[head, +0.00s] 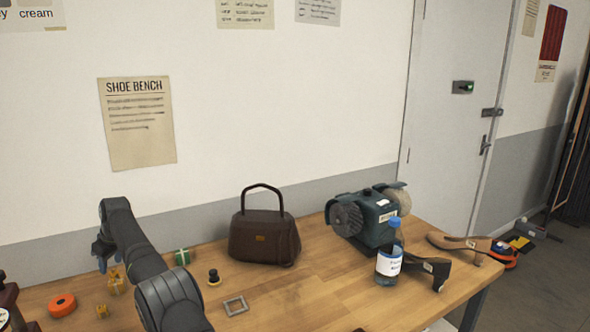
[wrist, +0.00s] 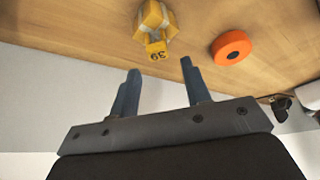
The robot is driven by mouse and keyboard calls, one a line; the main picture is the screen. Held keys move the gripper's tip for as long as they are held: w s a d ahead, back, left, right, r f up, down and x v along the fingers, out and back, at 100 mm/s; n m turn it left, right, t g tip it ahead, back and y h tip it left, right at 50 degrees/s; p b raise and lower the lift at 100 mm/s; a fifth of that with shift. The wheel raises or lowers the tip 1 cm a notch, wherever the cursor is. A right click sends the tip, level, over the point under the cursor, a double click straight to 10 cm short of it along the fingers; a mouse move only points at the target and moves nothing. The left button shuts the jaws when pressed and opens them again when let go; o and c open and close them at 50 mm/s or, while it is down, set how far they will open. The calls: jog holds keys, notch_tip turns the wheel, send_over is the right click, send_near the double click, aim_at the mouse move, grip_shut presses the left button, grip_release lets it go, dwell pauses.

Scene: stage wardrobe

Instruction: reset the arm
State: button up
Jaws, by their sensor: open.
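My gripper (head: 103,260) is at the left of the bench in the head view, at the end of my dark arm, which reaches up from the bottom edge. In the wrist view my gripper (wrist: 160,67) shows two blue fingers spread apart with nothing between them. A yellow piece with a "39" tag (wrist: 156,22) lies on the wood beyond the fingertips, apart from them. An orange ring (wrist: 231,47) lies to its right. The fingers are small and partly hidden by the arm in the head view.
A wall stands behind. The bench's front middle is mostly clear.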

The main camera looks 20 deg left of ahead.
jog(key=w+d+r, duration=0.6)
jog(key=d+r, duration=0.1)
jog(key=d, duration=0.3)
jog(key=w+d+m+t, duration=0.1)
jog(key=w+d+m, duration=0.1)
jog(key=w+d, duration=0.35)
jog(key=w+d+m, duration=0.1)
jog(key=w+d, duration=0.2)
jog(key=d, duration=0.6)
jog(key=d+f+m+t, duration=0.1)
jog(key=d+f+m, duration=0.1)
jog(key=d, duration=1.3)
jog(key=d+f+m+t+h, duration=0.1)
jog(key=d+m, duration=0.3)
jog(key=d, duration=1.1)
jog(key=shift+w+d+f+m, duration=0.15)
jog(key=shift+d+f+m, duration=0.2)
jog(key=shift+f, duration=0.3)
